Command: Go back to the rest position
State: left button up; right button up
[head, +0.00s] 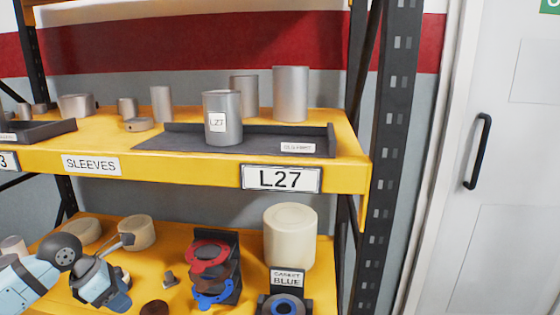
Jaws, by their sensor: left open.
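My left gripper (124,270) is at the lower left, in front of the lower yellow shelf. It is open, and I see nothing held between its fingers. A grey metal sleeve labelled L27 (223,122) stands upright on a dark tray (170,143) on the upper shelf, above and to the right of the gripper and apart from it. My right gripper is not in view.
More metal cylinders, such as a tall one (290,94), stand on the upper shelf (345,165). The lower shelf holds a red-and-blue gasket stack (211,258), a cream cylinder (289,236) and a gasket holder (286,282). A dark rack post (388,130) and white door (510,215) are right.

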pick_arm(q)
jog(key=s+d+f+n+t+h, duration=0.1)
jog(key=s+d+n+t+h, duration=0.2)
jog(key=d+n+h, duration=0.5)
jog(key=s+d+f+n+t+h, duration=0.1)
jog(key=s+d+n+t+h, duration=0.2)
jog(key=d, duration=0.9)
jog(key=s+f+n+t+y, duration=0.1)
jog(key=s+f+n+y, duration=0.65)
jog(key=n, duration=0.85)
jog(key=s+f+n+t+y, duration=0.1)
jog(key=s+f+n+y, duration=0.4)
jog(key=s+f+n, duration=0.8)
jog(key=w+a+r+n+p, duration=0.1)
jog(key=w+r+p, duration=0.1)
jog(key=r+p, duration=0.6)
jog(key=w+r+n+p, duration=0.1)
jog(key=r+p, duration=0.8)
jog(key=p, duration=0.4)
jog(key=shift+w+a+r+n, duration=0.15)
jog(key=shift+w+a+n, duration=0.2)
jog(key=shift+n, duration=0.05)
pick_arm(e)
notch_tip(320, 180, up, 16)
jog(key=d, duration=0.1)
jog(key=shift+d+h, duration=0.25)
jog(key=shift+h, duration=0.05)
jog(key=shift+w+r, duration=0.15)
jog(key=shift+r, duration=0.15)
